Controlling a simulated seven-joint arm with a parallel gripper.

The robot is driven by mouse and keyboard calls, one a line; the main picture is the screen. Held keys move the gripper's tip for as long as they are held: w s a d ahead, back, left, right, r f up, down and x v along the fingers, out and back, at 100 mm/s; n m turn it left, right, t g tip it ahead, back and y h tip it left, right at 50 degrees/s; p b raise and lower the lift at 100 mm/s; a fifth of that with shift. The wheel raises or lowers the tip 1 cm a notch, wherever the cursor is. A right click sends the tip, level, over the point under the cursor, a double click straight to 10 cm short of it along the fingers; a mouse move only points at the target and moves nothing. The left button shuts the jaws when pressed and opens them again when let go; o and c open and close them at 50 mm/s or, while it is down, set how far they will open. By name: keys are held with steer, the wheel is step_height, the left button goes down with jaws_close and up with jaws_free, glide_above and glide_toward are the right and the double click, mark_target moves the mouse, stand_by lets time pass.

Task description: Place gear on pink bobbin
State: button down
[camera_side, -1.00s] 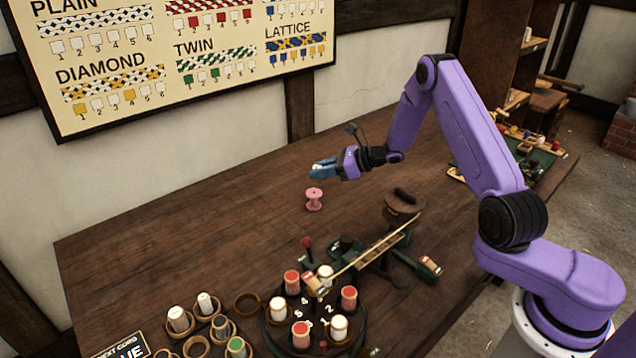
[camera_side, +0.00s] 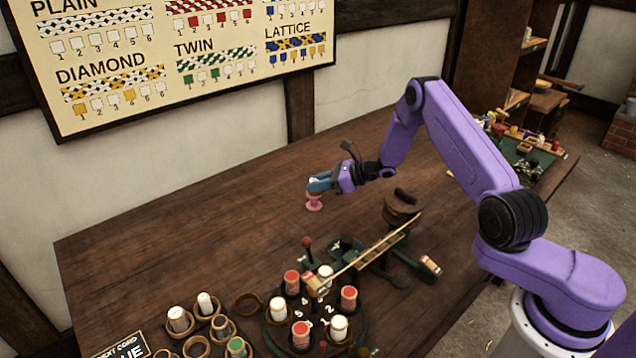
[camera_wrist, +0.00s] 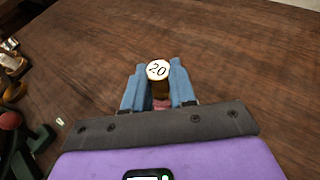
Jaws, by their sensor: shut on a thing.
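Whether the gear touches the bobbin I cannot tell.
A round stand (camera_side: 263,333) with red and white bobbins is at the front. A green-based device with a long wooden bar (camera_side: 378,251) and a brown round weight (camera_side: 401,212) stand to the right. The wooden table (camera_side: 200,225) is clear left of the pink bobbin.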

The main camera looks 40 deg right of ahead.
steer(key=c, duration=0.9)
jaws_free()
